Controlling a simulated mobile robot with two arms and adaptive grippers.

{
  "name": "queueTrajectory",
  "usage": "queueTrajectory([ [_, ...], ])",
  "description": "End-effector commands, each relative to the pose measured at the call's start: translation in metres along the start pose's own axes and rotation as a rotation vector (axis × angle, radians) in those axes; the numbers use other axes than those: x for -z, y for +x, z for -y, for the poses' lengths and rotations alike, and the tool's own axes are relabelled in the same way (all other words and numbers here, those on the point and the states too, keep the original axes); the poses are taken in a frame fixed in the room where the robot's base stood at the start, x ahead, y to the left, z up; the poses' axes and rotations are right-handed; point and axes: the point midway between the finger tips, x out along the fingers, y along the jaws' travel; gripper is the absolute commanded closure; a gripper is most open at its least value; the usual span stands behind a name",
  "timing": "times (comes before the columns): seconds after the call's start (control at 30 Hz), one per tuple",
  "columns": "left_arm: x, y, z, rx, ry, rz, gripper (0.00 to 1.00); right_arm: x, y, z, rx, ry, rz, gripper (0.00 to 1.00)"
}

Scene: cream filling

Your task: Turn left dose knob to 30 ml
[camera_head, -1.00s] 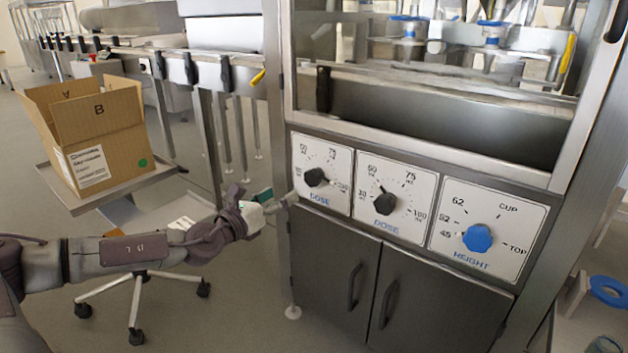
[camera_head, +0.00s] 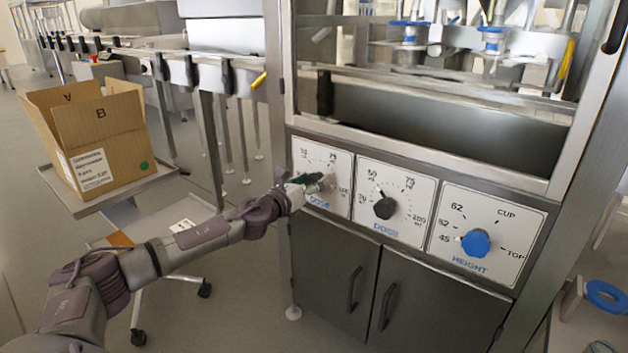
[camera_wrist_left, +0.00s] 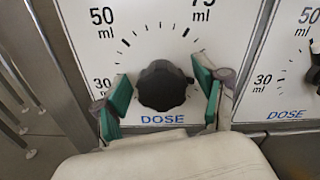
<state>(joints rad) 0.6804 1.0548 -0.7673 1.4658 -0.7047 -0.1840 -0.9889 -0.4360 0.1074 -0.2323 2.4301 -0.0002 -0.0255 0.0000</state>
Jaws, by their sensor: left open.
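The left dose knob (camera_wrist_left: 163,86) is black and sits on a white dial plate (camera_head: 338,205) marked DOSE. Its pointer seems to face right, away from the 30 ml mark at the left of the dial in the left wrist view. My left gripper (camera_wrist_left: 162,90) is open, with one green-padded finger on each side of the knob and small gaps visible. In the head view my left gripper (camera_head: 316,182) is at the left dial and hides most of the knob. My right gripper is not in view.
A second black dose knob (camera_head: 385,208) is on the neighbouring plate, and a blue height knob (camera_head: 476,242) is farther right. Cabinet doors (camera_head: 345,275) with handles are below. A cardboard box (camera_head: 105,135) stands on a tray at the left.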

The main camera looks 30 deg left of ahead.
Motion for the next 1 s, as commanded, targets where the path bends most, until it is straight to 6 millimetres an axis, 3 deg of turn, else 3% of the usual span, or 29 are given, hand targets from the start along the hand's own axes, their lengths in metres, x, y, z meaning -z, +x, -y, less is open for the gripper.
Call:
queueTrajectory([
  [0.33,0.0002,0.0041,0.0001,0.0,0.0,-0.001,0.28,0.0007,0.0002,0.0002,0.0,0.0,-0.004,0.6],
  [0.7,0.0002,0.0038,-0.0002,0.0,0.001,-0.001,0.88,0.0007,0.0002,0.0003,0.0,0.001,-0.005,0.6],
  [1.0,0.0,0.0037,-0.0005,-0.001,-0.035,-0.001,0.89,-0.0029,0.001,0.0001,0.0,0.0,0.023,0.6],
])
